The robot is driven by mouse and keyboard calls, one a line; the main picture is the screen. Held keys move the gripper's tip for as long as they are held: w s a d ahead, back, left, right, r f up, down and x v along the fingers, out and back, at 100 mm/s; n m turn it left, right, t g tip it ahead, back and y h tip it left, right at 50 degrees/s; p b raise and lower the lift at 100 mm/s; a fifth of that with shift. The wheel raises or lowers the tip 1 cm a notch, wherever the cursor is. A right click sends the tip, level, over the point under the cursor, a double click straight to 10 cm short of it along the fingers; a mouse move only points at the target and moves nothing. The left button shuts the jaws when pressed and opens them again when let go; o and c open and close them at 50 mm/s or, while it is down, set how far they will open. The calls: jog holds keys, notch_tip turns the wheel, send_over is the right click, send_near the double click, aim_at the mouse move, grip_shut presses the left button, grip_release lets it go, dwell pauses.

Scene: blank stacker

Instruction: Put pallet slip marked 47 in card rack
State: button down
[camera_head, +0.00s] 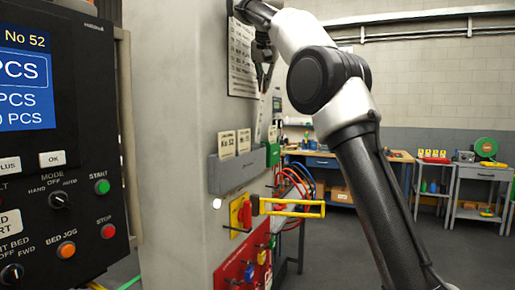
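The grey card rack (236,172) is fixed to the pale column at the middle of the view. A small card (272,134) shows at the rack's right end. My gripper (264,88) points down above the right part of the rack. Its fingers look closed on a thin pale slip (262,118), seen nearly edge-on, whose lower end is close to the rack. I cannot read a 47 on it.
A printed sheet (241,60) hangs on the column behind my gripper. A yellow handle (290,208) juts out below the rack, above a red board (243,268) with padlocks. A control panel (55,140) fills the left. Workbenches stand behind at right.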

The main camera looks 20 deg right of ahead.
jog(key=shift+f, duration=0.4)
dwell(0.4)
jog(key=shift+s+a+f, duration=0.1)
jog(key=shift+s+f, duration=0.05)
jog(key=shift+f, duration=2.6)
jog(key=shift+r, duration=0.3)
